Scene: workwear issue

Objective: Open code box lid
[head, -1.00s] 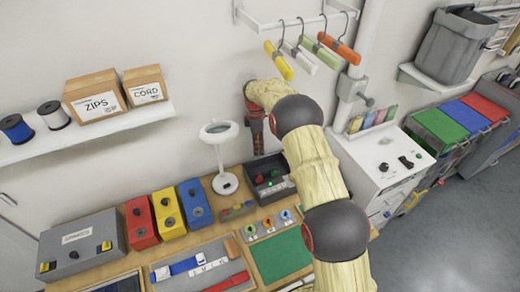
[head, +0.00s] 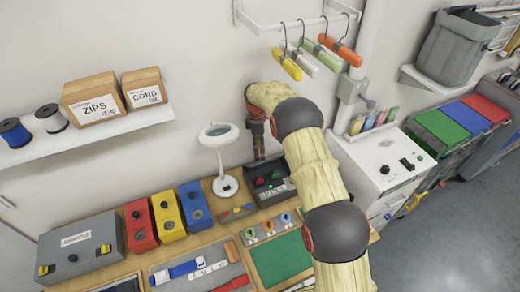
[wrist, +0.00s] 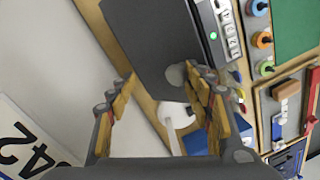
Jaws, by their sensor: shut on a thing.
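The dark code box (head: 268,193) stands at the back of the bench, with red and green spots on it in the head view. The wrist view shows its keys and a lit green light on the box front (wrist: 216,42). A broad dark panel, seemingly its lid (wrist: 150,40), lies left of the keys. My gripper (wrist: 160,82) has its yellow-padded fingers around the panel's near part, and a grey round knob (wrist: 175,76) shows by the right fingertip. In the head view my gripper (head: 257,150) points down at the box's back; its fingertips are hard to make out.
A white lamp (head: 224,186) stands just left of the box. Blue (head: 196,207), yellow (head: 168,216) and red (head: 139,226) boxes and a grey box (head: 82,250) line the bench further left. A white cabinet (head: 395,165) stands right. Hangers hang above my arm.

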